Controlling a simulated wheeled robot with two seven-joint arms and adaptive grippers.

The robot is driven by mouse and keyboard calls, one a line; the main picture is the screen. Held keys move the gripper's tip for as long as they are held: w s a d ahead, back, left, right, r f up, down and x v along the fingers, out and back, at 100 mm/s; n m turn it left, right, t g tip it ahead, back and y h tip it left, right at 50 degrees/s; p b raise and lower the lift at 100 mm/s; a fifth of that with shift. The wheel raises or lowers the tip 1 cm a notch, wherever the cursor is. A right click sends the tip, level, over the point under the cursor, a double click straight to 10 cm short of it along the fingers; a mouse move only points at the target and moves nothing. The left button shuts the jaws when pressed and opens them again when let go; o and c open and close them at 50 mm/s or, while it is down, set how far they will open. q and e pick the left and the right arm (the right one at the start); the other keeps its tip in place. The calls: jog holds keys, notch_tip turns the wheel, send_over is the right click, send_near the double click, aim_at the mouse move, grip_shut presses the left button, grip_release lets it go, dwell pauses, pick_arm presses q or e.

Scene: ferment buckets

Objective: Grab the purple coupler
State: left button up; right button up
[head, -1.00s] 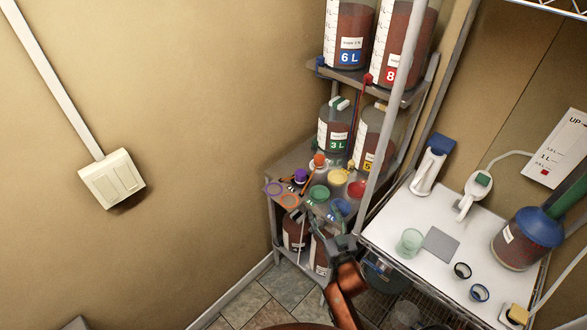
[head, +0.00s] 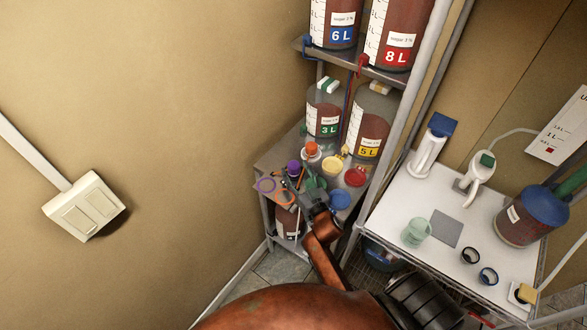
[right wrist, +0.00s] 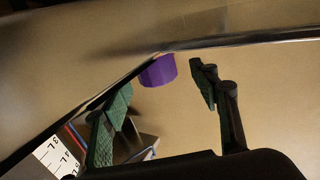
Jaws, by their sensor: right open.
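The purple coupler (head: 293,167) sits near the back left of the grey shelf, beside an orange-topped piece (head: 312,150). In the right wrist view the purple coupler (right wrist: 157,71) shows as a short cup shape beyond and between the fingertips, apart from both fingers. My right gripper (head: 295,185) is open and empty, reaching over the shelf just in front of the coupler. Its green-padded fingers show in the right wrist view (right wrist: 160,84). My left gripper is not in view.
Green, yellow (head: 334,164), red (head: 356,177) and blue (head: 340,200) lids lie right of the coupler. Large labelled buckets (head: 325,108) stand behind. A metal post (head: 400,120) rises at right. A white table (head: 400,205) holds cups and tools.

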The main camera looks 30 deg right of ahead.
aim_at(297, 170)
jog(key=w, duration=0.3)
jog(key=shift+w+d+f, duration=0.1)
jog(key=shift+d, duration=0.2)
jog(key=c, duration=1.3)
jog(key=shift+c, duration=0.4)
